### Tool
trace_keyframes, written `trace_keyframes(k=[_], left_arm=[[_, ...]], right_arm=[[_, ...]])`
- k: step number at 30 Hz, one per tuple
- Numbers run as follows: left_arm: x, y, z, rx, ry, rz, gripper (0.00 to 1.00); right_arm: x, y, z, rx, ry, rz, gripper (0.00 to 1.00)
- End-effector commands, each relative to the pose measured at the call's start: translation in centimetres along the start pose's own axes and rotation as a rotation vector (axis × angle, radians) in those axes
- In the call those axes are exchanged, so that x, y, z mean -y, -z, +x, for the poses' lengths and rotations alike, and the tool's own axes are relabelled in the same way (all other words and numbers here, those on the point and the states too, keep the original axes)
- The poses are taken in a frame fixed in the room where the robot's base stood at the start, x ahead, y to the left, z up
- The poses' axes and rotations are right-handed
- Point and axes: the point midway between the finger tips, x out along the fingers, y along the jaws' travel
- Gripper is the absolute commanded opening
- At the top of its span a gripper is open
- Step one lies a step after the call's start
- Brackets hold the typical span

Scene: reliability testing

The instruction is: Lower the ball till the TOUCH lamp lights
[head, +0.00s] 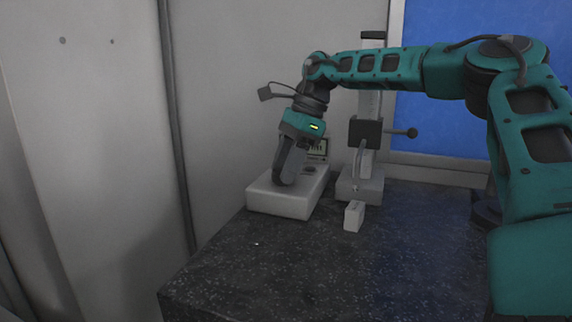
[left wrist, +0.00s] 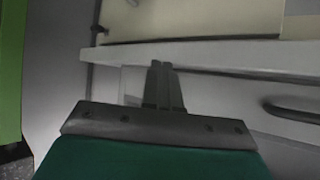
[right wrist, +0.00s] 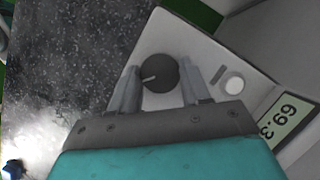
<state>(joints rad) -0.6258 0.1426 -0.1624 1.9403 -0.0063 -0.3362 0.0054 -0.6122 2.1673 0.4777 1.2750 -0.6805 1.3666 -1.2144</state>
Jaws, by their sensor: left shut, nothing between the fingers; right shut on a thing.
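In the right wrist view, a round dark knob (right wrist: 158,73) with a pale pointer line sits on a white box, between the two fingers of my right gripper (right wrist: 160,75). The gripper is shut on it. In the head view, my right gripper (head: 285,180) points down onto the white box (head: 275,205). A pale round spot (right wrist: 234,87), perhaps a lamp, looks unlit; I cannot read a label. A stand (head: 362,190) has a dark carriage (head: 365,133) and a thin rod below it. I cannot make out the ball. My left gripper (left wrist: 163,88) is shut and empty.
A display (right wrist: 286,122) on the box shows digits, turned in the view. The dark speckled tabletop (head: 300,270) is clear in front. A wall stands behind. My left gripper faces a pale ledge (left wrist: 220,54).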

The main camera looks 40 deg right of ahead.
Motion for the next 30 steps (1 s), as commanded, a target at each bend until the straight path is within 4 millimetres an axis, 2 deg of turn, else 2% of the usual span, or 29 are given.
trace_keyframes(k=[15, 16, 23, 30], left_arm=[[-0.02, -0.01, -0.01, 0.0, 0.0, 0.0, 0.0], [-0.02, -0.01, -0.01, 0.0, 0.0, 0.0, 0.0], [-0.03, -0.01, -0.01, 0.0, -0.001, 0.0, 0.0], [-0.03, -0.01, 0.0, 0.0, -0.001, 0.0, 0.0]], right_arm=[[0.07, 0.07, -0.04, -0.003, -0.004, -0.017, 0.16], [0.07, 0.07, -0.04, -0.003, -0.004, -0.017, 0.5], [0.04, 0.05, -0.02, -0.002, -0.005, -0.016, 0.72], [0.03, 0.03, -0.06, -0.001, -0.006, -0.016, 0.73]])
